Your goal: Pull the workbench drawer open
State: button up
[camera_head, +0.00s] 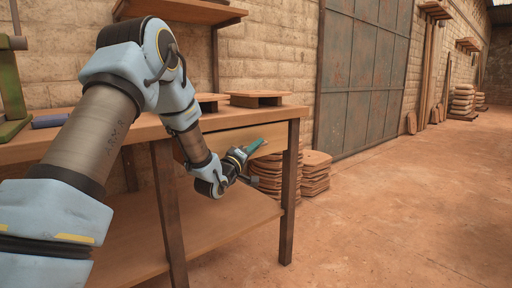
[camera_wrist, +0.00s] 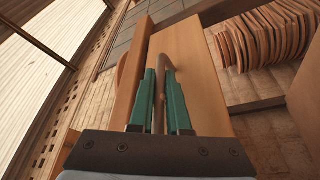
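The workbench drawer (camera_head: 225,143) has a plain wooden front under the right part of the bench top and looks closed, flush with the bench. The drawer front also fills the middle of the wrist view (camera_wrist: 191,65). My gripper (camera_head: 256,147) has green fingers and reaches to the drawer front from the left. In the wrist view the two fingers (camera_wrist: 160,75) stand close together, one on each side of the brown bar handle (camera_wrist: 159,93), with little or no gap. Most of the handle is hidden in the head view by the fingers.
The workbench (camera_head: 285,113) carries flat wooden pieces (camera_head: 258,98) and stands on dark legs over a lower shelf (camera_head: 225,215). Stacked brown slabs (camera_head: 316,172) lie right of the bench. The floor in front and to the right is clear.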

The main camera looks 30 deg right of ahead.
grip_shut()
dwell(0.9)
jog(key=s+d+b, duration=0.1)
jog(key=s+d, duration=0.1)
jog(key=s, duration=0.9)
jog(key=s+d+b, duration=0.1)
jog(key=s+d, duration=0.1)
jog(key=s, duration=0.8)
jog(key=shift+s+b, duration=0.3)
jog(key=shift+s, duration=0.05)
jog(key=shift+d, duration=0.1)
jog(key=o, duration=0.5)
grip_release()
jog(key=shift+o, duration=0.2)
jog(key=p+v, duration=0.8)
jog(key=v, duration=0.3)
